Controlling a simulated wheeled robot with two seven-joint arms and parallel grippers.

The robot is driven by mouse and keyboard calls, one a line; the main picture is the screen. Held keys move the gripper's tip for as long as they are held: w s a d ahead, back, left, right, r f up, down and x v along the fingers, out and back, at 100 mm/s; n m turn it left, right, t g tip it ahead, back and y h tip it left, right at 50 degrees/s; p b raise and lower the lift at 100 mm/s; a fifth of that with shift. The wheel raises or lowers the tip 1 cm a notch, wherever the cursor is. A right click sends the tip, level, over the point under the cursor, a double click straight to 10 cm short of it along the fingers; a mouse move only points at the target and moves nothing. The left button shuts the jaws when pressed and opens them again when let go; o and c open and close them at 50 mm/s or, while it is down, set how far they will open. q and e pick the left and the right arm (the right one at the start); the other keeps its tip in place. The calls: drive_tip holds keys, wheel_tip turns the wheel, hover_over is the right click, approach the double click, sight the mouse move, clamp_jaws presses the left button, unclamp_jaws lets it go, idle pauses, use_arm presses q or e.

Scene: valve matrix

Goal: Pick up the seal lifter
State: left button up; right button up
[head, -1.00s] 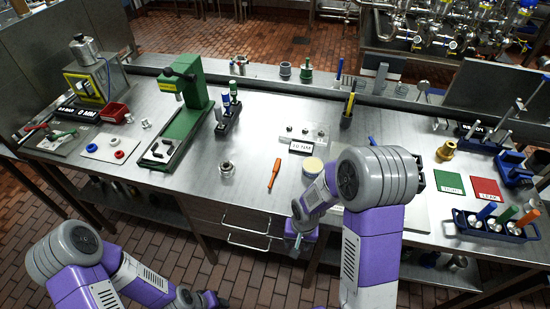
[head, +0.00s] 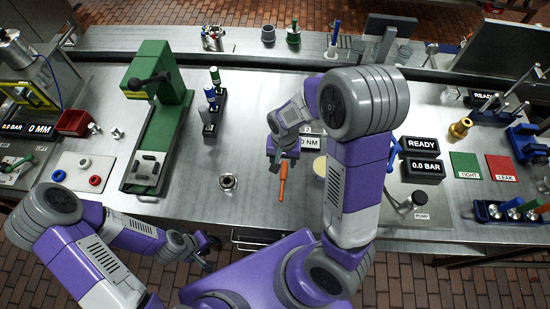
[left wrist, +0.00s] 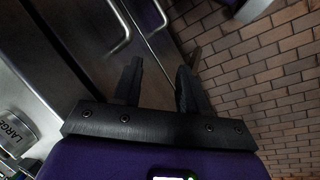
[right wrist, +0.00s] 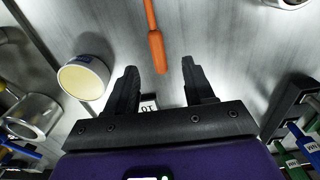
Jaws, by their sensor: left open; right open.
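A slim tool with an orange handle, which looks like the seal lifter (head: 283,182), lies on the bench in the head view. My right gripper (head: 272,162) is open above the bench beside its far end. In the right wrist view the orange handle (right wrist: 156,45) lies just beyond the open fingertips (right wrist: 160,80), in line with the gap between them. Nothing is between these jaws. My left gripper (head: 208,246) is open and empty at the bench's front edge. In the left wrist view its fingers (left wrist: 158,82) point past drawer fronts and the brick floor.
A metal fitting (head: 227,182) sits left of the orange tool. A green press (head: 160,115) and a rack of screwdriver-like tools (head: 212,105) stand further left. Bench around the orange tool's near end is clear.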

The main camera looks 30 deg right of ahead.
sight(284, 173)
drive_tip(key=shift+s+f, duration=0.65)
drive_tip(key=shift+f, duration=0.25)
drive_tip(key=f, duration=0.5)
drive_tip(key=shift+w+d+b, duration=0.1)
drive_tip(key=shift+w+b, duration=0.2)
drive_tip(key=shift+b, duration=0.1)
drive_tip(key=shift+c, duration=0.4)
clamp_jaws()
